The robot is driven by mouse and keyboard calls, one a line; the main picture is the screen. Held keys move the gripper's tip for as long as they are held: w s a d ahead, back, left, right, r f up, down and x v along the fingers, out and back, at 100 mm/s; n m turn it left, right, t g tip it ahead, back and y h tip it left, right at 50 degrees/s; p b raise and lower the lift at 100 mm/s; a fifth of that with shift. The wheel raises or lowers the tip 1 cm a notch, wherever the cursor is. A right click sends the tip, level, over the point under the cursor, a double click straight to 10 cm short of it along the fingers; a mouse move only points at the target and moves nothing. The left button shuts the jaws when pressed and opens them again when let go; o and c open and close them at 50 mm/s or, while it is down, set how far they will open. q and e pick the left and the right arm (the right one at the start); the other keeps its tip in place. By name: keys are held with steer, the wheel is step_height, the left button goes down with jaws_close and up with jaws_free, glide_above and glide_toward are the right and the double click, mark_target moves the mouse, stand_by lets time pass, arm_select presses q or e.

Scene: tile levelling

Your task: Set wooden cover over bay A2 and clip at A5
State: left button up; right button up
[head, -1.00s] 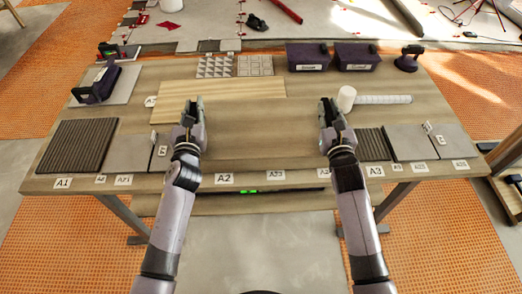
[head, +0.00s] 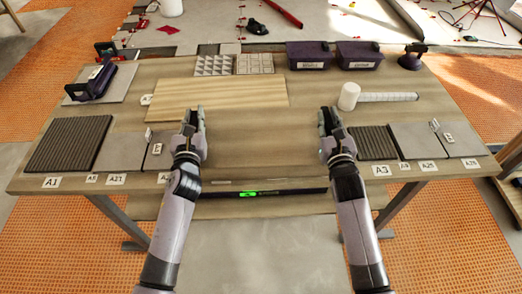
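A light wooden board (head: 220,98), which looks like the wooden cover, lies flat on the workbench behind my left gripper. The bare middle of the bench (head: 258,150) is where the A2 label stood in the earlier head view; that label does not show now. My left gripper (head: 194,112) is open and empty at the board's front edge. My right gripper (head: 327,112) is open and empty, left of the white cylinder. A small label (head: 92,178) near A1 is too small to read surely; I cannot make out A5 or a clip.
Ribbed dark mats lie at the left (head: 70,143) and right (head: 374,142), beside grey tiles (head: 123,147). A white-headed mallet (head: 349,96) lies behind my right gripper. Purple bins (head: 308,55) stand at the back. A green-lit display (head: 249,193) shows at the front edge.

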arm_select(q)
steer(key=o, duration=0.4)
steer(key=shift+r, duration=0.1)
arm_select(e)
steer(key=o, duration=0.4)
steer(key=shift+s+r, duration=0.1)
arm_select(q)
steer(key=shift+o, duration=0.2)
arm_select(e)
steer(key=shift+o, duration=0.2)
arm_select(q)
steer(key=s, duration=0.8)
steer(key=s+d, duration=0.1)
steer(key=s, duration=0.3)
arm_select(e)
steer(key=s, duration=1.2)
steer(key=shift+d, duration=0.45)
